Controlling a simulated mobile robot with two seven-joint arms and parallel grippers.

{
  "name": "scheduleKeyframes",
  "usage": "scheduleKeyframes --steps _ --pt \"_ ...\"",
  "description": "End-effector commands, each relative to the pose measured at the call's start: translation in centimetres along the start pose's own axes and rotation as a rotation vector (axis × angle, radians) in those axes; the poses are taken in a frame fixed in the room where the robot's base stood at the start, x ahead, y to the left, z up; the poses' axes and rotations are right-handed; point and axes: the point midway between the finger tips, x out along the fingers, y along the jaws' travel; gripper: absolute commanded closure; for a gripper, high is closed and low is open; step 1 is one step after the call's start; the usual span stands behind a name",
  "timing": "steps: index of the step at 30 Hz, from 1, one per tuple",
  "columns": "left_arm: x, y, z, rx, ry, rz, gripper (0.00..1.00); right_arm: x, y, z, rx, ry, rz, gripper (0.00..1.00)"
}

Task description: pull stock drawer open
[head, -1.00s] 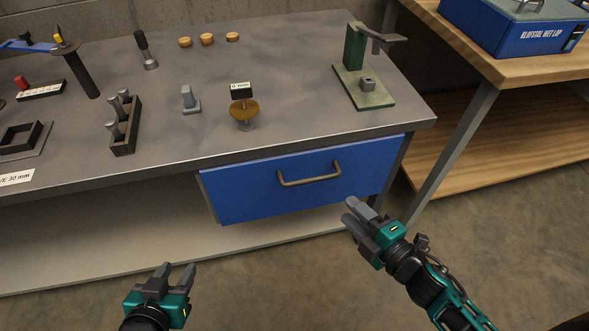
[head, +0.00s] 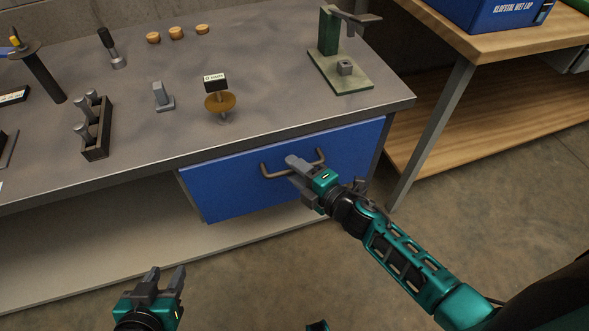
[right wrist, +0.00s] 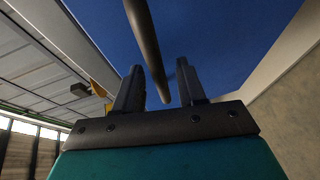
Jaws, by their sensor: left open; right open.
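The stock drawer (head: 230,190) has a blue front under the grey bench top and looks closed. Its dark bar handle (head: 279,172) is on the upper part of the front. My right gripper (head: 292,168) is open at the handle and hides part of it in the head view. In the right wrist view, the handle (right wrist: 147,45) runs down between the two open fingers (right wrist: 158,85), in front of the blue face (right wrist: 220,40). I cannot tell whether the fingers touch it. My left gripper (head: 166,277) is open and empty, low in front of the bench.
The bench top (head: 270,95) carries a green stand (head: 340,80), a brown disc on a post (head: 219,102), a dark rack (head: 95,130) and several small parts. A wooden table (head: 480,40) with a blue case (head: 500,12) stands at right. The floor before the drawer is free.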

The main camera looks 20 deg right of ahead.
Motion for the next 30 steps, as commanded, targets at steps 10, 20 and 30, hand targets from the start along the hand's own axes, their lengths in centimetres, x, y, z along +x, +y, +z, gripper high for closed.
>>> scheduleKeyframes --steps 10,20,30 --pt "0.06 0.11 -0.53 -0.001 0.011 0.002 0.57 0.84 -0.02 -0.02 0.000 0.000 -0.001 0.60" --pt "0.06 0.14 -0.54 -0.001 0.010 0.003 0.57 0.81 0.00 -0.02 0.000 0.000 -0.001 0.85" --pt "0.09 0.14 -0.46 -0.001 0.009 0.003 0.57 0.80 -0.01 -0.01 0.000 0.000 -0.001 1.00"
